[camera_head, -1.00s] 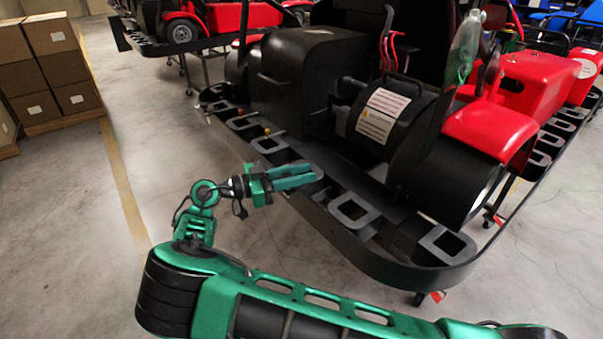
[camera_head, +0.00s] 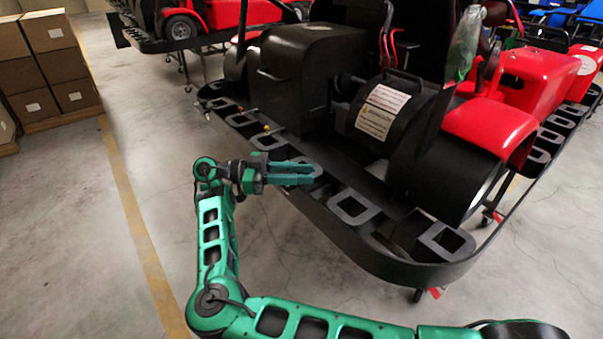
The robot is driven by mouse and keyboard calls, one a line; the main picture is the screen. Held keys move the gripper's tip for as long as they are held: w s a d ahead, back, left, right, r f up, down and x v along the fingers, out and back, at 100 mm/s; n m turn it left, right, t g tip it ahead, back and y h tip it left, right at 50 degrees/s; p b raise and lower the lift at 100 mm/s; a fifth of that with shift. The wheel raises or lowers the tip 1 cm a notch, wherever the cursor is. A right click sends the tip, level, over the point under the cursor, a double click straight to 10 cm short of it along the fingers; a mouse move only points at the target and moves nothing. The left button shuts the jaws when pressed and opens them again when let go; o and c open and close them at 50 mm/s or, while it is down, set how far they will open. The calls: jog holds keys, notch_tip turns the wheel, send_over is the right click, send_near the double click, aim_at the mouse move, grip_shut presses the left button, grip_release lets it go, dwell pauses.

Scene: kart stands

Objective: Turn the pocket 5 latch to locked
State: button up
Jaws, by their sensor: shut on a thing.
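The black kart stand (camera_head: 395,262) has a row of grey-rimmed pockets along its near edge. My green gripper (camera_head: 310,174) reaches from the left to this edge, between an open pocket (camera_head: 353,209) on its right and pockets with small coloured knobs on its left. The fingers hide that part, which I take to be the latch. The latch's angle and any pocket number cannot be made out. A yellow knob (camera_head: 266,128) shows at a pocket farther left.
The black kart body with a warning label (camera_head: 377,112) rises just behind the pocket row. A red fender (camera_head: 488,133) is at the right. Cardboard boxes (camera_head: 50,70) stand at the far left. The concrete floor left of the stand is clear.

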jog(key=shift+r+m+g, duration=0.15)
jog(key=shift+m+g, duration=0.35)
jog(key=shift+g, duration=0.3)
jog(key=o, duration=1)
jog(key=shift+o, duration=0.2)
